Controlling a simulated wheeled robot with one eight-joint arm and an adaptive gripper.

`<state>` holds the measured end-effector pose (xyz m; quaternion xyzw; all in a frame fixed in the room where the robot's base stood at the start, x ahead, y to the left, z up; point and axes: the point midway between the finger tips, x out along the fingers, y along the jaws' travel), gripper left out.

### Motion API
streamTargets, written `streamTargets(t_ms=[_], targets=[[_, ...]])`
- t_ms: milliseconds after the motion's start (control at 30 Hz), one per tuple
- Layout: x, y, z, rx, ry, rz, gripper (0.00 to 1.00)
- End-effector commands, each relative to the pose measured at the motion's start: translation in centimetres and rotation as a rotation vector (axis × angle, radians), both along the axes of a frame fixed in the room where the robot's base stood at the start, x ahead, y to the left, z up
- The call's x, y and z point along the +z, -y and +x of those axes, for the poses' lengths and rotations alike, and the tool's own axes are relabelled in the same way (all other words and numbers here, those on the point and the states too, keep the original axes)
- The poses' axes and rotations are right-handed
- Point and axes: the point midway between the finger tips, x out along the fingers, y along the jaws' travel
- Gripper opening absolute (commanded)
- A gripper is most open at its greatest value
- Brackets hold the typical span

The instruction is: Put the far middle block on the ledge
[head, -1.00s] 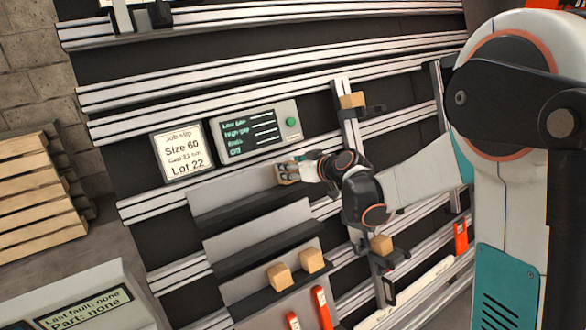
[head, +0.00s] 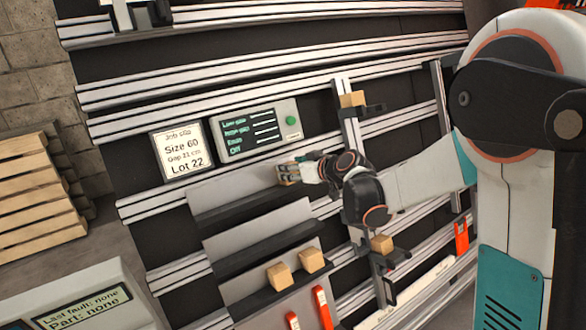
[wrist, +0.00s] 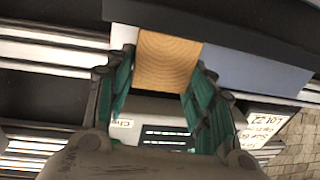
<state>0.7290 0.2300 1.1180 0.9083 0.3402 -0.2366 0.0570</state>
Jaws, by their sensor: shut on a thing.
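My gripper (head: 288,173) is at the right end of the upper ledge (head: 240,210), shut on a wooden block. In the wrist view the block (wrist: 168,62) sits between the two green fingers (wrist: 160,85), with the dark ledge edge (wrist: 230,30) right against it. I cannot tell whether the block's weight rests on the ledge. Another block (head: 352,99) is on a bracket at upper right, and one (head: 381,244) is on a lower bracket. Two blocks, left (head: 278,275) and right (head: 312,260), stand on the lowest ledge (head: 250,303).
A control panel (head: 250,134) and a job slip (head: 181,153) are above the upper ledge. The middle ledge (head: 265,255) is empty. Metal rails cross the dark wall. Red-orange parts (head: 322,308) hang below. Pallets (head: 35,190) stand at left.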

Motion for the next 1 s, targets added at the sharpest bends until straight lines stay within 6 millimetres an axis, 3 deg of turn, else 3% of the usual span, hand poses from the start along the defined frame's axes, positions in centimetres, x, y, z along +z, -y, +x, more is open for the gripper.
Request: streamTargets(t_ms=[133,167,267,733,1000], targets=[[0.0,0.0,0.0,0.0,0.0,0.0,0.16],[0.0,0.0,0.0,0.0,0.0,0.0,0.51],[0.0,0.0,0.0,0.0,0.0,0.0,0.73],[0.4,0.5,-0.4,-0.001,0.0,0.0,0.73],[2.4,3.1,-3.4,-0.002,0.0,0.0,0.73]])
